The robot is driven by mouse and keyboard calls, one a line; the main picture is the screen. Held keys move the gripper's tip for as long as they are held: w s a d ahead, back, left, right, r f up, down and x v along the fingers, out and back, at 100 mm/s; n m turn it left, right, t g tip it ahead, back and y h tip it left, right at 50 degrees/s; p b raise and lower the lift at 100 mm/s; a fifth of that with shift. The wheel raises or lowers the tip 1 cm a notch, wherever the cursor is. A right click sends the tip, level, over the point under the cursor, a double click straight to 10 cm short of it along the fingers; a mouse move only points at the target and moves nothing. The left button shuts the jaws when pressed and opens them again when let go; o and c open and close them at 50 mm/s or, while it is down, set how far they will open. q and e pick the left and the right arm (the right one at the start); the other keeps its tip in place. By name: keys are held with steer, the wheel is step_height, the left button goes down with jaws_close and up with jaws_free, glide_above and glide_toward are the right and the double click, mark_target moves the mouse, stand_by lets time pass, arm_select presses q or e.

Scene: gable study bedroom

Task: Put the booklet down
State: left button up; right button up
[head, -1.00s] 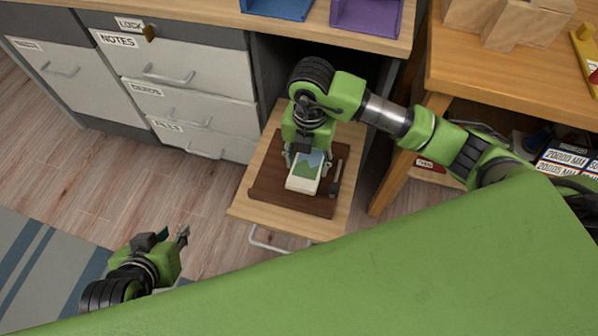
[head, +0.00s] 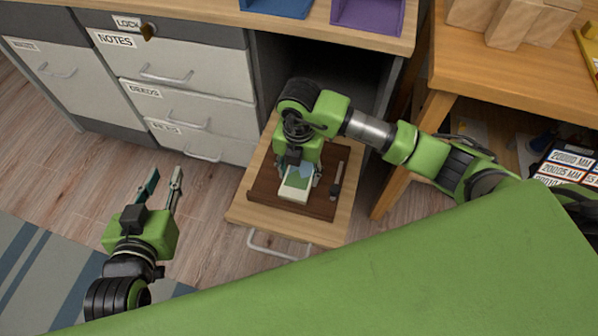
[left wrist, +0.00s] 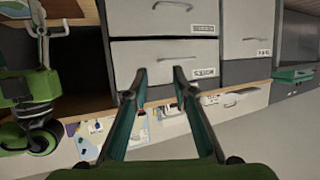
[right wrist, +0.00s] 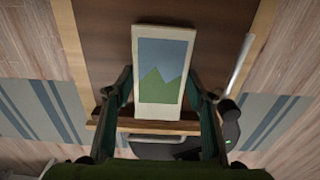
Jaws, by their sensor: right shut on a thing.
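The booklet (head: 298,188) is pale, with a blue and green mountain picture on its cover. My right gripper (head: 299,178) is shut on it over the brown board (head: 320,208). In the right wrist view the booklet (right wrist: 158,105) stands between the two fingers, cover towards the camera. I cannot tell whether its underside touches the board. My left gripper (head: 165,183) is open and empty over the floor, left of the pull-out shelf. Its parted fingers also show in the left wrist view (left wrist: 160,85).
The brown board lies on a pulled-out wooden shelf (head: 240,214) with a metal handle. A dark bar-shaped thing (head: 336,178) lies along the board's right side. Drawers labelled NOTES (head: 180,75) stand left. A wooden desk (head: 480,70) stands right. The floor at left is clear.

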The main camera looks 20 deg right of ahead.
steer(key=o, duration=1.2)
steer(key=shift+f, duration=0.1)
arm_select(q)
steer(key=shift+w+r, duration=0.15)
steer(key=shift+r, duration=0.15)
arm_select(e)
steer(key=shift+o, duration=0.2)
arm_select(q)
steer(key=shift+f, duration=0.1)
